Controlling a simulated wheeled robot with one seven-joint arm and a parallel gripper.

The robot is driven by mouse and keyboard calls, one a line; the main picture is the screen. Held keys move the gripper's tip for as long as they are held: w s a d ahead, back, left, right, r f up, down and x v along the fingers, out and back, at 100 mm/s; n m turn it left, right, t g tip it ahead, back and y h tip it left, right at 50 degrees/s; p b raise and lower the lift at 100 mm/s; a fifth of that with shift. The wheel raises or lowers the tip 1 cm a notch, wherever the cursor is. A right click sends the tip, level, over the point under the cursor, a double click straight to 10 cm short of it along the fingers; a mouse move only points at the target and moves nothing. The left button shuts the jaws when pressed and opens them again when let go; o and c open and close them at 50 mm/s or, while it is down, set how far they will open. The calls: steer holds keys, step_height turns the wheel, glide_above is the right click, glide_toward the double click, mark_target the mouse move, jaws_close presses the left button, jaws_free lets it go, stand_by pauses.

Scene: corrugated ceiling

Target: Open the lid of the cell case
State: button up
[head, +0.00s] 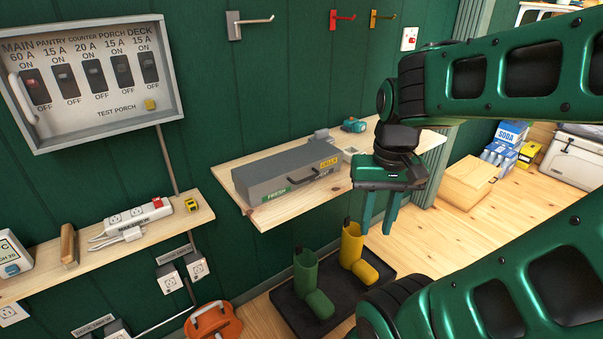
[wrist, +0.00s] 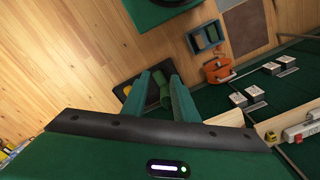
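The cell case is a long grey box (head: 285,172) with a flat closed lid. It lies on the wooden wall shelf in the head view, with a dark bar handle (head: 303,180) on its front, a green FRESH label and a yellow label. My gripper (head: 377,228) is right of the case, in front of the shelf and apart from it, fingers pointing down. The two green fingers are spread with nothing between them, and they also show in the wrist view (wrist: 160,76). I cannot make out the case in the wrist view.
The shelf (head: 262,216) also holds a small teal item (head: 354,125). Yellow and green boots (head: 306,270) stand on a dark tray (head: 285,301) below. A lower shelf (head: 160,238) with a power strip is at left.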

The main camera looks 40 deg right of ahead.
steer(key=w+d+r+m, duration=0.2)
steer(key=w+r+m, duration=0.2)
steer(key=w, duration=0.7)
steer(key=m+t, duration=0.2)
steer(key=m, duration=0.5)
glide_toward(304, 180)
steer(key=f, duration=0.2)
steer(key=w+f, duration=0.1)
steer(key=f, duration=0.4)
steer(key=shift+w, duration=0.3)
jaws_close()
steer(key=shift+w, duration=0.1)
